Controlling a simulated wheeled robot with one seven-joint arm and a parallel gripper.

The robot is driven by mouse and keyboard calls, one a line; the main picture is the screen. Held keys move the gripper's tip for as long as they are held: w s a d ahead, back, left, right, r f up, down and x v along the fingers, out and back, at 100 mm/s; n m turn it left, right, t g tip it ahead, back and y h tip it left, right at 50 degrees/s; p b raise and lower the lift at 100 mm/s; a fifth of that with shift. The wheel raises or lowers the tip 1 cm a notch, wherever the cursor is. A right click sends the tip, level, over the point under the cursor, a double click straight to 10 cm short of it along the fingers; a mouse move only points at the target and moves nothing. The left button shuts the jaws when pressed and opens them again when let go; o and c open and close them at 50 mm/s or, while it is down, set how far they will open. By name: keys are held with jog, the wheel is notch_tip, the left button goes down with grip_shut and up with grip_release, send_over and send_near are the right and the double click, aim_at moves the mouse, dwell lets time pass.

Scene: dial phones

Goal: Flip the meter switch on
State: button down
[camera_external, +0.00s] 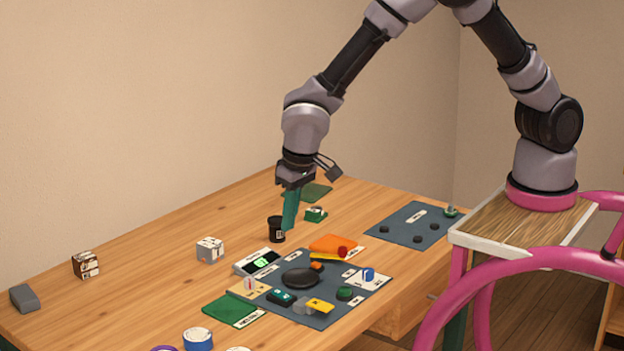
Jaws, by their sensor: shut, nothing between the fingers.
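My gripper (289,226) points down with its green fingers shut and empty. It is above the table, just right of a black cup-like container (276,229) and behind the dark board with the controls. A pale box with a black face and a green patch (258,262), which looks like the meter, sits at the board's back left edge. It is in front of my gripper and apart from it. A beige plate with a small upright piece (249,286) lies just in front of that box. I cannot tell which part is the meter switch or its position.
The dark board (318,317) holds a black round dish (300,278) and several small coloured parts. A second dark mat (400,236) with black discs lies to the right. Cubes (210,250) stand at left. The back left of the wooden table (165,235) is clear.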

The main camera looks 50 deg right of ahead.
aim_at(278, 291)
jog(key=shift+s+a+f, duration=0.25)
jog(key=shift+a+f, duration=0.2)
jog(key=shift+f, duration=0.15)
jog(key=w+f, duration=0.1)
jog(key=f, duration=0.8)
jog(key=w+f, duration=0.1)
jog(key=f, duration=0.3)
jog(key=shift+w+f, duration=0.35)
